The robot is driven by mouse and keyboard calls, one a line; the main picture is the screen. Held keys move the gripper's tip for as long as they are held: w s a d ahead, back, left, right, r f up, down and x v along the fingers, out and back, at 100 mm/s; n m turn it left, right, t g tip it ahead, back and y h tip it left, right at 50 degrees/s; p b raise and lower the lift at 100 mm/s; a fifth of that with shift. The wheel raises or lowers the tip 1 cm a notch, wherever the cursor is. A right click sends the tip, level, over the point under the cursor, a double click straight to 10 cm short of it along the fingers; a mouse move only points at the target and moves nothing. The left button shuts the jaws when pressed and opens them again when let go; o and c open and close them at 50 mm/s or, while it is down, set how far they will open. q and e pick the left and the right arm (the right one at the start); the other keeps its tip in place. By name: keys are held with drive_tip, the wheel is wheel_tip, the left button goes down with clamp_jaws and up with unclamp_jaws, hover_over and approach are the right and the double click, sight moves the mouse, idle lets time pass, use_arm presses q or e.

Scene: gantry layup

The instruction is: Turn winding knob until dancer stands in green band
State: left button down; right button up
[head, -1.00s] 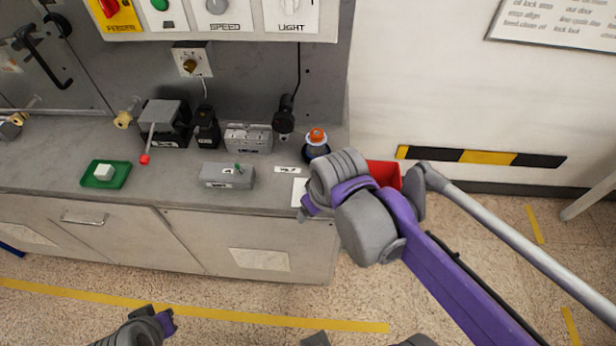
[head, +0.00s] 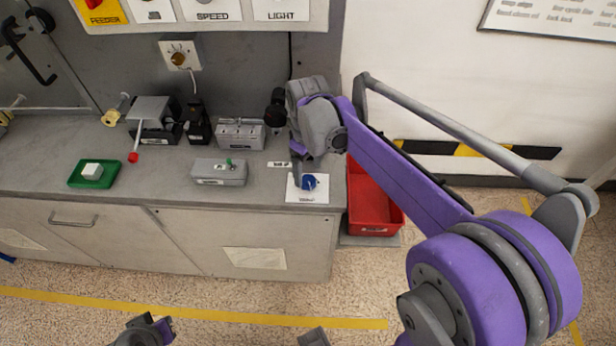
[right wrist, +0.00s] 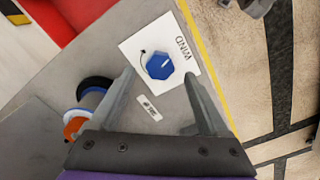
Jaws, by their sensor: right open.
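The blue winding knob (head: 309,182) sits on a white plate at the right front corner of the grey bench. In the right wrist view the knob (right wrist: 160,66) has a white pointer line, and its plate reads WIND. My right gripper (head: 302,172) is over the plate, pointing down. In the right wrist view its open fingers (right wrist: 158,78) flank the knob, with nothing held. Whether they touch it cannot be told. Part of my left arm (head: 146,331) shows at the bottom edge; its jaws are not clear. I cannot make out a dancer or a green band.
An orange and blue spool (right wrist: 88,108) stands near the knob, hidden behind my right gripper in the head view. A red bin (head: 372,208) stands right of the bench. A grey box with a green knob (head: 219,172) and a green tray (head: 93,174) are on the bench.

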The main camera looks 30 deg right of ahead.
sight(308, 180)
drive_tip(key=shift+f, duration=1.75)
clamp_jaws()
